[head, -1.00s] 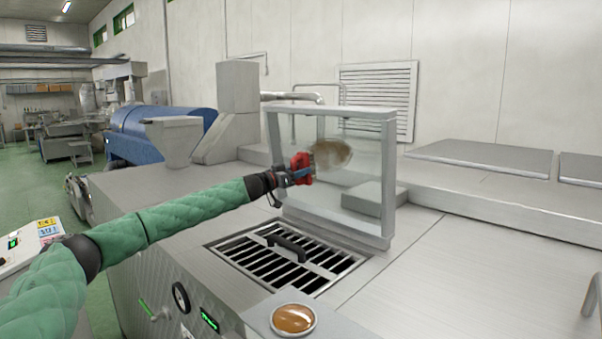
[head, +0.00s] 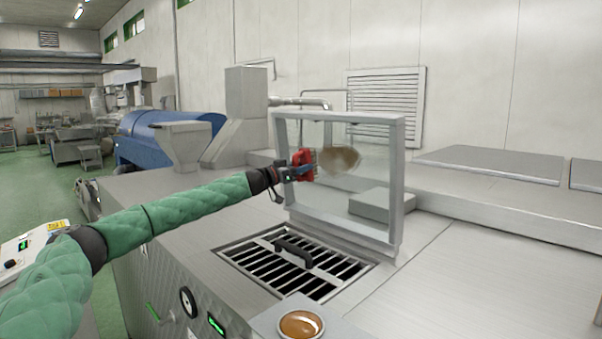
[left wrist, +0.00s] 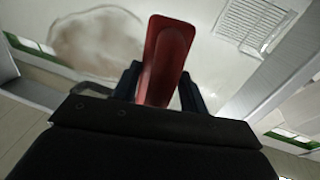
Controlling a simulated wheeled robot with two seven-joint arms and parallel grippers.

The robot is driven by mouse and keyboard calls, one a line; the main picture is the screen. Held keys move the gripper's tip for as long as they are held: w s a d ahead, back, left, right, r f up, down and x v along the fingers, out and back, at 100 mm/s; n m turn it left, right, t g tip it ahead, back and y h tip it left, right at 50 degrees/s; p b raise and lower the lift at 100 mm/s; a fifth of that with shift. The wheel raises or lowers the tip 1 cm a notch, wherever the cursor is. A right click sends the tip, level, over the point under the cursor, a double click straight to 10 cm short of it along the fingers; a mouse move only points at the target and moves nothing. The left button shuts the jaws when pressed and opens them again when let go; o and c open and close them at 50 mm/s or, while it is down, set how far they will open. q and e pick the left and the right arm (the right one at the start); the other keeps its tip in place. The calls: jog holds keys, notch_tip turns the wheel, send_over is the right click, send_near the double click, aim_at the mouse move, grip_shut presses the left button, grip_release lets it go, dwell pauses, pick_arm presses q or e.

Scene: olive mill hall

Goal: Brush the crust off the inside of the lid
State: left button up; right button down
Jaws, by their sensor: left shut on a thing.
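The lid (head: 397,180) stands open and upright, a clear pane in a metal frame. A brown crust patch (head: 340,159) is on its pane, and it also shows in the left wrist view (left wrist: 98,42) at upper left. My left gripper (head: 298,170) is shut on a red brush (head: 304,160), at the left edge of the crust in the head view. The brush's red handle (left wrist: 166,60) fills the middle of the left wrist view. Its bristles are hidden, and I cannot tell whether they touch the pane. My right gripper is not in view.
Below the lid is a slotted grate (head: 258,262) with a black handle (head: 293,250). A round dish of amber liquid (head: 301,325) sits at the front of the steel top. A hopper (head: 187,140) and blue machine stand behind left. The steel top right of the lid is clear.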

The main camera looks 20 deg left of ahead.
pick_arm(q)
jog(key=shift+s+d, duration=1.7)
jog(key=shift+d, duration=3)
jog(key=shift+s+d, duration=1.65)
jog(key=shift+d, duration=3.05)
jog(key=w+a+r, duration=0.1)
jog(key=w+a, duration=0.1)
jog(key=a, duration=0.6)
jog(key=w+a+r, duration=0.2)
jog(key=w+a, duration=0.1)
jog(key=a, duration=0.5)
jog(key=shift+w, duration=0.2)
